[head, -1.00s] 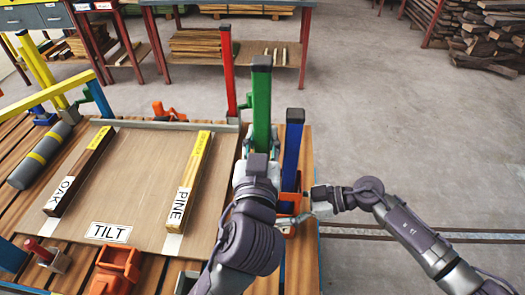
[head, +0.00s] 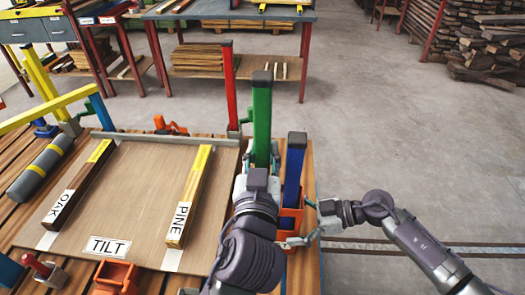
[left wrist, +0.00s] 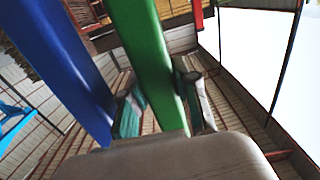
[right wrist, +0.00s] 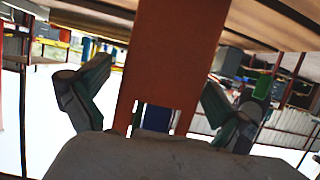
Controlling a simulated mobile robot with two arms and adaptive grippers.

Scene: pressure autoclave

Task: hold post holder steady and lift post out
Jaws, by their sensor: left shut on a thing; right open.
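A green post (head: 262,125) with a dark cap stands upright in the head view. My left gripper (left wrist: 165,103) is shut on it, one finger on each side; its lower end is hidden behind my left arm. A blue post (head: 294,168) stands just right of it, its lower end in an orange post holder (head: 292,213). The blue post also shows left of the green one in the left wrist view (left wrist: 62,65). My right gripper (right wrist: 158,105) is open, its fingers on either side of the orange holder (right wrist: 175,60), with visible gaps.
A tilt board (head: 140,165) carries an oak bar (head: 82,182) and a pine bar (head: 188,200), left of the posts. A red post (head: 228,88) rises behind the board. A grey roller (head: 40,170) lies at the far left. The floor right of the bench is clear.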

